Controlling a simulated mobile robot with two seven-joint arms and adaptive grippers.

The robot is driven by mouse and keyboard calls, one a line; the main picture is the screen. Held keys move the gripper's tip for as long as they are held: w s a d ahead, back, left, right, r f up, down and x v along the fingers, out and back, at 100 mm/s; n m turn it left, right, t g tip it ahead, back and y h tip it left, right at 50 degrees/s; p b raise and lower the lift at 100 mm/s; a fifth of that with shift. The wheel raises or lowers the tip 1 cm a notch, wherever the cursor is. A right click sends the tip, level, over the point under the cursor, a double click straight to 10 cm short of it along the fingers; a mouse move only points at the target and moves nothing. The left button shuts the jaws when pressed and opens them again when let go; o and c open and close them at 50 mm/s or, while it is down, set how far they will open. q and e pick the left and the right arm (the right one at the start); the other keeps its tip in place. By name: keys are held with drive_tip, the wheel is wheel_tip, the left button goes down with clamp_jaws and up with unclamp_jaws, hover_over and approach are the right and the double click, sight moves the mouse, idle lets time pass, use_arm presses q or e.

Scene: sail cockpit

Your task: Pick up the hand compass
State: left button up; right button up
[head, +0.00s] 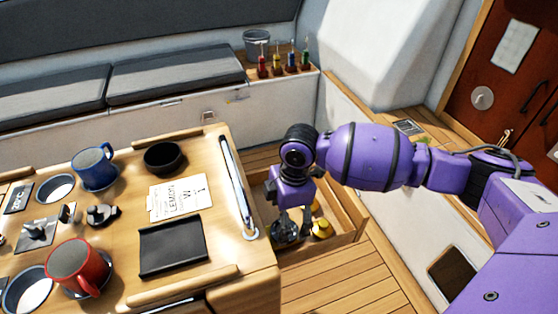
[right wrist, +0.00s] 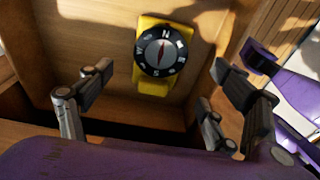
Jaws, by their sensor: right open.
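The hand compass (right wrist: 160,52) is a yellow body with a round black dial, white marks and a red-and-white needle. It lies face up on the floor of a wooden bin (right wrist: 108,18). In the head view its yellow part (head: 321,229) shows low beside my right gripper (head: 293,224). My right gripper is open, its fingers apart and empty; in the right wrist view (right wrist: 162,72) the compass appears beyond and between the fingertips, with no contact visible. My left gripper is out of view.
The wooden table (head: 120,232) left of my right arm holds a blue mug (head: 92,166), a red mug (head: 76,266), a black bowl (head: 165,157) and a black tray (head: 172,246). The bin's wooden walls (head: 345,212) stand close around my right gripper.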

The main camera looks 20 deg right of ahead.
drive_tip(key=f, duration=0.4)
drive_tip(key=a+f, duration=0.1)
drive_tip(key=f, duration=0.1)
drive_tip(key=shift+c, duration=0.5)
drive_tip(key=shift+w, duration=0.1)
drive_tip(key=c, duration=1.4)
